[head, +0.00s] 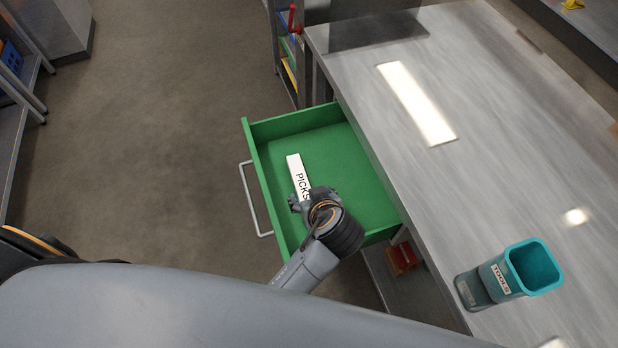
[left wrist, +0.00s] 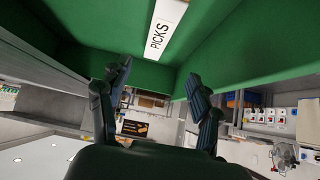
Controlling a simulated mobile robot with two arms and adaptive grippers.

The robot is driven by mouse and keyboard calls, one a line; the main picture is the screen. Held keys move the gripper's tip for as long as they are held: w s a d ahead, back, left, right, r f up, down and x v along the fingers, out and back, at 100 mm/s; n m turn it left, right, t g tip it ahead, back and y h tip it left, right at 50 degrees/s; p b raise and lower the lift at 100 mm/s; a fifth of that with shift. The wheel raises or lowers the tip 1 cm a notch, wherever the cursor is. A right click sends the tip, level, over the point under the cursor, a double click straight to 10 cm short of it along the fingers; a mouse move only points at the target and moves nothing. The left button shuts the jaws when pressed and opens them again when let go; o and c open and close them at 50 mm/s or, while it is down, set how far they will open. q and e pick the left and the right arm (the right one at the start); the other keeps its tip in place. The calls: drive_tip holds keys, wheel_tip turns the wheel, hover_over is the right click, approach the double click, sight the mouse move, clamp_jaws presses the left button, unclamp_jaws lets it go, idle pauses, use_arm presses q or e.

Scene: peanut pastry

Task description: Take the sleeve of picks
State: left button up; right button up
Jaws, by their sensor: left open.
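The sleeve of picks (head: 294,170) is a slim white strip marked PICKS. It lies on the floor of the open green drawer (head: 345,158), and its near end is partly hidden by my left gripper (head: 303,201). In the left wrist view the sleeve (left wrist: 166,28) shows at the top, beyond and between the spread fingers of the gripper (left wrist: 157,80). The left gripper is open with nothing between its fingers, over the drawer at the sleeve's near end. I cannot tell if it touches the sleeve. My right gripper is not in view.
The drawer's handle (head: 255,200) faces left. A metal worktop (head: 480,130) lies to the right, with a teal TOOLS cup (head: 500,272) near its front edge. A red item (head: 404,258) sits below the drawer. Open floor (head: 170,130) lies to the left.

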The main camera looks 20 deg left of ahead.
sight(301, 181)
use_arm(q)
drive_tip(key=shift+w+d+f, duration=0.15)
drive_tip(key=shift+w+f, duration=0.3)
drive_tip(key=shift+w, duration=0.1)
drive_tip(key=x, duration=0.4)
drive_tip(key=shift+a, duration=0.3)
drive_tip(key=x, duration=0.2)
drive_tip(key=shift+w+f, duration=0.2)
drive_tip(key=shift+f, duration=0.05)
drive_tip(key=shift+w+a+f, duration=0.1)
drive_tip(key=shift+w+f, duration=0.05)
drive_tip(key=shift+x, duration=0.85)
drive_tip(key=x, duration=0.3)
drive_tip(key=shift+w+a+f, duration=0.1)
drive_tip(key=shift+w+a, duration=0.05)
drive_tip(key=shift+w, duration=0.05)
drive_tip(key=shift+w+a+f, duration=0.1)
drive_tip(key=shift+f, duration=0.05)
drive_tip(key=shift+c, duration=0.7)
drive_tip(key=c, duration=1.1)
drive_tip(key=shift+c, duration=0.2)
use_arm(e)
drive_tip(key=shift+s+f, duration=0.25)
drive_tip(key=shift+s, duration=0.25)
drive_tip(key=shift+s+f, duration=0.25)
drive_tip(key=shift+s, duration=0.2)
